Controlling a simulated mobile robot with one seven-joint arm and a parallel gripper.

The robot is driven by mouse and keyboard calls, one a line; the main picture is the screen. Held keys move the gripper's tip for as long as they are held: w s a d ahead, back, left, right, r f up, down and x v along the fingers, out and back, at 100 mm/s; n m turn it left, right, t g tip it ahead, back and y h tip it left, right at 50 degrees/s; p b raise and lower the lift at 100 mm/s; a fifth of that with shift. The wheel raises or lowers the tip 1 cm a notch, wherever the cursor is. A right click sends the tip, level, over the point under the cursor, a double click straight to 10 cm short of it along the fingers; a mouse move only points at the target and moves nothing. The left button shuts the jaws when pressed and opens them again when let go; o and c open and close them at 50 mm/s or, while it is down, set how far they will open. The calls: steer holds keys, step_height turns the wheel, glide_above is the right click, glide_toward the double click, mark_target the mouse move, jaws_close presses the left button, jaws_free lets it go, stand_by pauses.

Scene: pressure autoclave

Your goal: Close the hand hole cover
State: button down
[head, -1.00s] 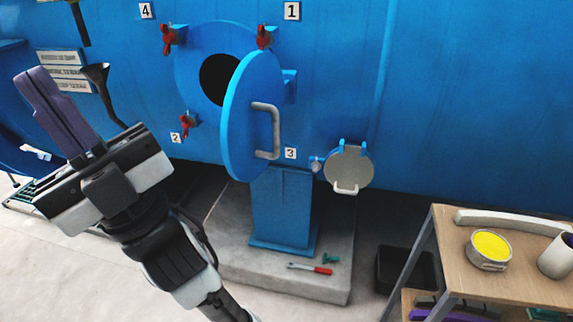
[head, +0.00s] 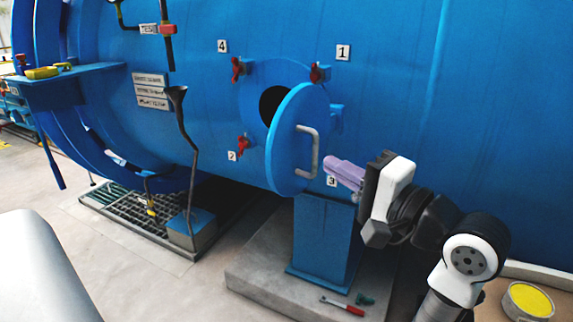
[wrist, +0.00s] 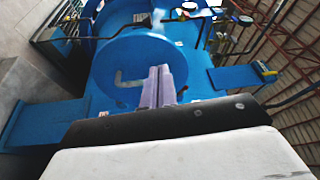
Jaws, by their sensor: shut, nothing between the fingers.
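The hand hole cover (head: 287,150) is a round blue disc standing ajar in front of the vessel wall. The dark hand hole (head: 270,98) shows partly behind it. A grey handle (head: 314,152) is on the cover's outer face. My gripper (head: 332,165), with purple fingers, is shut and empty, just right of the cover near the handle's lower end. I see a small gap there but cannot judge its depth. In the wrist view the cover (wrist: 115,60) and the handle (wrist: 122,79) lie beyond my fingers, and the fingers partly hide the cover.
Red clamps (head: 237,68) sit around the hole, beside number labels 1 to 4. A blue pedestal (head: 324,240) stands below the cover on a concrete plinth (head: 255,275). A red-handled tool (head: 342,306) lies there. A yellow-topped tin (head: 528,300) is at lower right.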

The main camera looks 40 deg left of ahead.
steer(key=d+f+g+h, duration=0.1)
steer(key=d+f, duration=0.1)
steer(key=d, duration=0.1)
steer(key=p, duration=0.1)
glide_toward(273, 157)
steer(key=shift+m, duration=0.4)
steer(key=a, duration=0.7)
steer(key=shift+w, duration=0.25)
